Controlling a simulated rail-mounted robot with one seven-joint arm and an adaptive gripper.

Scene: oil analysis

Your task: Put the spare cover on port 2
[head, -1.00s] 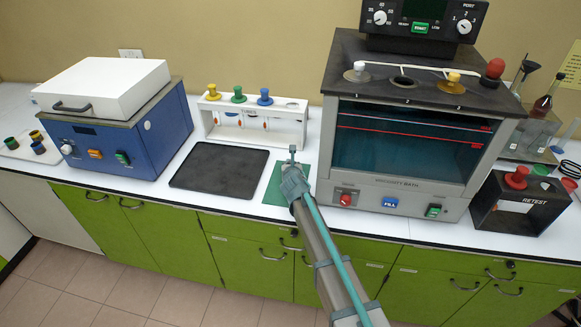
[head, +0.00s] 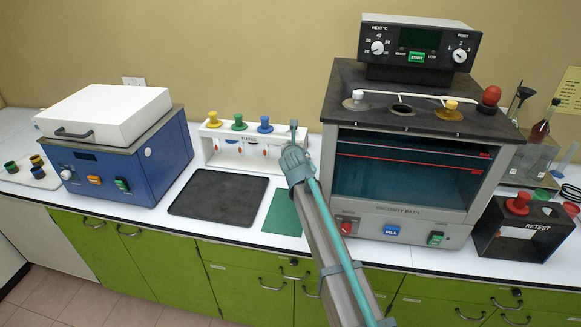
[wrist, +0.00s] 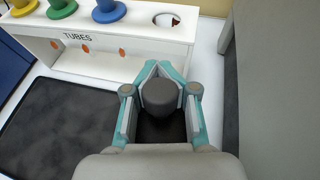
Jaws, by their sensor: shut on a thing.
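My gripper (head: 293,142) is shut on a dark grey round-topped piece, which looks like the spare cover (wrist: 160,92), seen between the fingers in the wrist view. In the head view my gripper is raised in front of the right end of the tube rack and left of the viscosity bath (head: 345,215). The port numbers cannot be read, but the middle hole is the only uncovered one seen.
The white tube rack (head: 215,152) holds yellow, green and blue-topped tubes and has an empty hole at its right end. A black mat (head: 218,198) and a green mat (head: 283,213) lie in front. The bath's control panel (head: 419,42) rises behind its top. A black RETEST box (head: 520,235) stands right.

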